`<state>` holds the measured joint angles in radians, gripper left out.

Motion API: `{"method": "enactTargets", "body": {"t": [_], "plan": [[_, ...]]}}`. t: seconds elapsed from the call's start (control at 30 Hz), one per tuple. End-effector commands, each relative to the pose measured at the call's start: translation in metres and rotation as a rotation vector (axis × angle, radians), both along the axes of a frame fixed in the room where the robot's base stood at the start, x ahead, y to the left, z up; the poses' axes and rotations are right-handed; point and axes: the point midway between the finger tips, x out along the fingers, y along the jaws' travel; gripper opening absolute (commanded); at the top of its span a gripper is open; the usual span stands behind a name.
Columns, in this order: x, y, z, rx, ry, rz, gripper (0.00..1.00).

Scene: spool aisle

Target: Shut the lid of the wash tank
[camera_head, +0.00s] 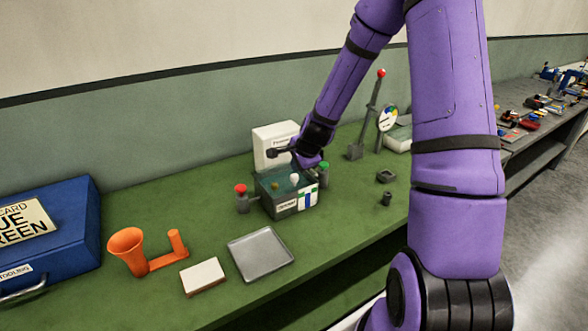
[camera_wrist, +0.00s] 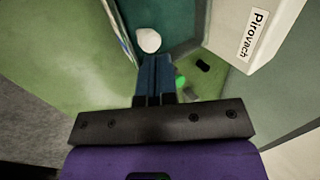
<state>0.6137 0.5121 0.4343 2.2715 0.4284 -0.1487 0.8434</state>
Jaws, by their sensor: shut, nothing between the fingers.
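The wash tank (camera_head: 285,208) is a small grey box with a teal inside, standing on the green bench. Its white lid (camera_head: 268,140) stands upright, open, at the back of the tank. The lid shows at the upper right of the wrist view (camera_wrist: 230,30), with a label reading like "Pirovach". My gripper (camera_head: 299,168) is over the right part of the tank, in front of the lid. In the wrist view my gripper (camera_wrist: 155,68) has its dark fingers together with nothing between them. I cannot tell whether it touches the lid.
A red-topped fitting (camera_head: 241,197) and a green-topped one (camera_head: 323,173) flank the tank. A white knob (camera_head: 294,180) is at its front. A grey tray (camera_head: 260,254), a white block (camera_head: 203,276) and an orange horn (camera_head: 128,250) lie to the left. A red-tipped lever (camera_head: 371,110) stands behind right.

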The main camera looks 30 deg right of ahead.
Motion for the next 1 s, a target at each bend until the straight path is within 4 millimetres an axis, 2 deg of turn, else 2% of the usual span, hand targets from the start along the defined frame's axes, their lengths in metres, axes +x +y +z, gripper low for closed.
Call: {"method": "enactTargets", "body": {"t": [0.1,0.5,0.7,1.0], "plan": [[-0.022,-0.001,0.007,0.0,0.002,-0.004,0.0],[-0.075,-0.001,0.03,0.0,0.0,-0.004,0.0],[-0.088,0.0,0.036,0.0,0.0,-0.002,0.0],[-0.092,0.0,0.037,0.001,0.0,-0.001,0.0]]}}
